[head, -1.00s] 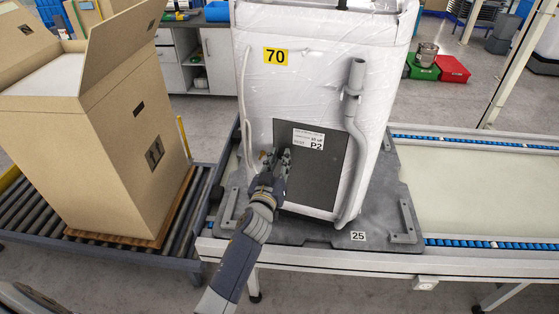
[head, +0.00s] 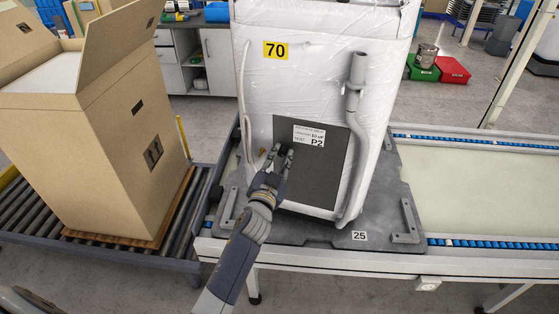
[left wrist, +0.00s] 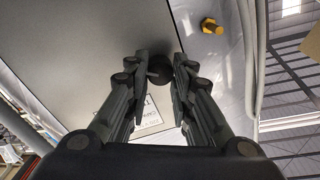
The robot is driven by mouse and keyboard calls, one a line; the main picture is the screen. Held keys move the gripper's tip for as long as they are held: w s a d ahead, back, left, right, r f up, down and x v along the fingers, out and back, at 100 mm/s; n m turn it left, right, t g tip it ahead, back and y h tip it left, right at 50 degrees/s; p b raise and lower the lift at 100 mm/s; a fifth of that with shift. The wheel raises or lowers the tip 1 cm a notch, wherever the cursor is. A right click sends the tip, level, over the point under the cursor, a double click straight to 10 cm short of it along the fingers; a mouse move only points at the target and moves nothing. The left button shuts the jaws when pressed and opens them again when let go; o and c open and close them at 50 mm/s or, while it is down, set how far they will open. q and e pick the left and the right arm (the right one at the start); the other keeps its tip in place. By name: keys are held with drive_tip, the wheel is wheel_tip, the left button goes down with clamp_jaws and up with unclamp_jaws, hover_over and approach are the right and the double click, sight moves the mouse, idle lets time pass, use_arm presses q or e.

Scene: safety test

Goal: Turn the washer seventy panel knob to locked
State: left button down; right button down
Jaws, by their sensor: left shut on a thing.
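The washer (head: 310,75), wrapped in white film, stands upright with a yellow "70" label (head: 275,51). On its lower face is a dark grey panel (head: 325,175) with a white "P2" label (head: 309,136). A round black knob (left wrist: 160,72) with a light mark shows on the panel in the left wrist view. My left gripper (head: 279,151) is at the panel's left edge, its two fingers on either side of the knob and shut on it. The gripper hides the knob in the head view. My right gripper is not in view.
A yellow bolt (left wrist: 211,25) sits beside the panel. A grey hose (head: 354,125) runs down the washer's right side. The washer stands on a dark pallet (head: 300,232) marked "25", on a conveyor. A large open carton (head: 110,150) stands at left.

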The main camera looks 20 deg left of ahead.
use_arm(q)
drive_tip(key=m+b, duration=0.1)
drive_tip(key=m, duration=0.4)
drive_tip(key=shift+m+h, duration=0.3)
drive_tip(key=shift+m, duration=0.1)
drive_tip(key=m, duration=0.6)
drive_tip(key=shift+f+t, duration=0.1)
drive_tip(key=shift+t, duration=0.2)
drive_tip(key=shift+h, duration=0.3)
drive_tip(key=c, duration=1.3)
unclamp_jaws()
drive_tip(key=shift+c, duration=0.2)
drive_tip(key=s, duration=1.2)
drive_tip(key=shift+d+f, duration=0.35)
